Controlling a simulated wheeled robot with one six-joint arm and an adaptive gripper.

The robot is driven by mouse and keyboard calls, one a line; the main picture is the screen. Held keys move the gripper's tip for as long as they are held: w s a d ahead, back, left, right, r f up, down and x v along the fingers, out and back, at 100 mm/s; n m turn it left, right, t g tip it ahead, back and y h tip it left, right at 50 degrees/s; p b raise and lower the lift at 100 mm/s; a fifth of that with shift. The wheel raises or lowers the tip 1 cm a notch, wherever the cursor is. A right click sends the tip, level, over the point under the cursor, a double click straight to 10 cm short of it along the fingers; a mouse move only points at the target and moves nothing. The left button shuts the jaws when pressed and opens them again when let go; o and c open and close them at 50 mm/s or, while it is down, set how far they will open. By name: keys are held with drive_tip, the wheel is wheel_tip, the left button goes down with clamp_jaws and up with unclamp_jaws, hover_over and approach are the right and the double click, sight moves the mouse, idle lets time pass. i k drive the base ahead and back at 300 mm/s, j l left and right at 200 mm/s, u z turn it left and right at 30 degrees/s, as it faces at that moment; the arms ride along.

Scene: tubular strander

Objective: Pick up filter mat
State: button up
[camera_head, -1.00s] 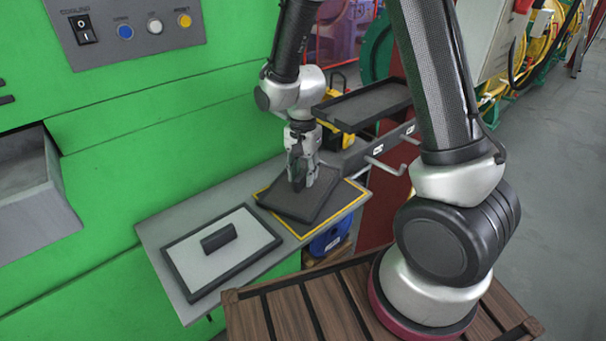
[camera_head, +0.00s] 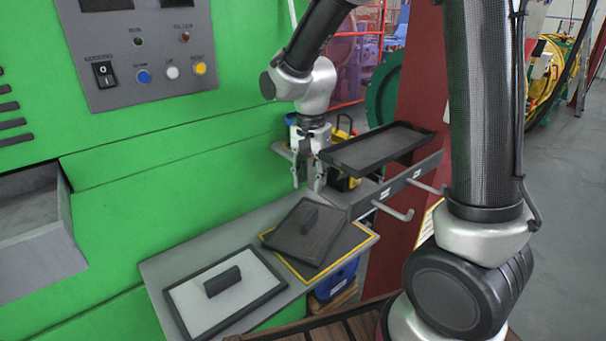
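A second, pale grey mat (camera_head: 204,308) with a black frame and a black handle (camera_head: 222,281) lies flat at the shelf's left end. My gripper (camera_head: 307,186) points down above and behind the dark mat. Its two fingers are apart with nothing between them, and it is clear of the handle.
The grey shelf (camera_head: 180,258) runs along the green machine (camera_head: 150,180). A black tray (camera_head: 374,149) stands just right of my gripper, above a rail with hooks (camera_head: 393,211). A control panel (camera_head: 146,52) is at upper left.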

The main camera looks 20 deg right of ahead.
sight(203, 304)
drive_tip(key=k+j, duration=0.1)
drive_tip(key=j, duration=0.3)
drive_tip(key=k+j, duration=0.1)
drive_tip(key=j, duration=0.25)
drive_tip(key=k+j, duration=0.1)
drive_tip(key=j, duration=0.3)
